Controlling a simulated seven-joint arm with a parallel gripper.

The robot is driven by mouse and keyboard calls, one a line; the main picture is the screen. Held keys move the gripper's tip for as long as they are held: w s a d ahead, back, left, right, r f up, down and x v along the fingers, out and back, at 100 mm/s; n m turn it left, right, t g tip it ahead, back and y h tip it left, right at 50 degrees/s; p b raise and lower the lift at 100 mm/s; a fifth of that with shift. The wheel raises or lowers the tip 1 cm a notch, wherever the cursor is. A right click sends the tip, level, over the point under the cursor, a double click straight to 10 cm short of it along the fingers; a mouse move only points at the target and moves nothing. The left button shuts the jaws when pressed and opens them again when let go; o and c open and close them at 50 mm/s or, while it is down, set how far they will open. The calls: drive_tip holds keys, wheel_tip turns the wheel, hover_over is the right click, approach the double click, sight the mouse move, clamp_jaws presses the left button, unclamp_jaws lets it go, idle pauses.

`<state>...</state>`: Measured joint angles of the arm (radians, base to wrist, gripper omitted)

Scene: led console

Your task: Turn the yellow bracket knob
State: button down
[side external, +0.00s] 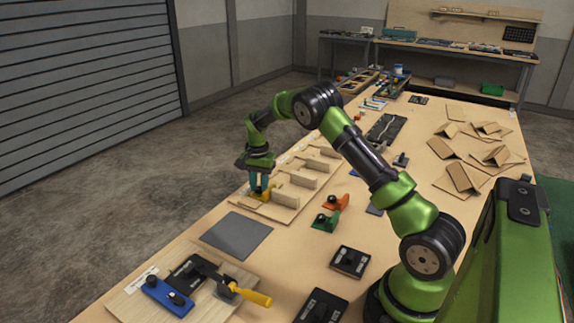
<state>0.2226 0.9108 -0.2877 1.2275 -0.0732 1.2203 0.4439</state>
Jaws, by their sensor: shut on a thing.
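The yellow bracket (258,195) sits at the near end of a light wooden fixture (286,214) on the left side of the bench. My gripper (259,187) points straight down over it, with its fingertips at the bracket. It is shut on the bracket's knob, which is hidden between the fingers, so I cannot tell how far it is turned.
An orange bracket (336,203) and a green bracket (326,222) stand right of the fixture. A grey mat (237,235) lies in front of it. A board with a blue block (166,298) and a yellow-handled tool (250,297) is nearest. Folded cardboard pieces (462,178) lie far right.

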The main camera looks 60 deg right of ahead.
sight(259, 188)
drive_tip(key=n, duration=0.6)
drive_tip(key=shift+f, duration=0.15)
drive_tip(key=shift+s, duration=0.1)
idle(0.5)
drive_tip(key=c, duration=0.9)
unclamp_jaws()
wheel_tip(259, 188, up, 17)
drive_tip(key=shift+r, duration=0.1)
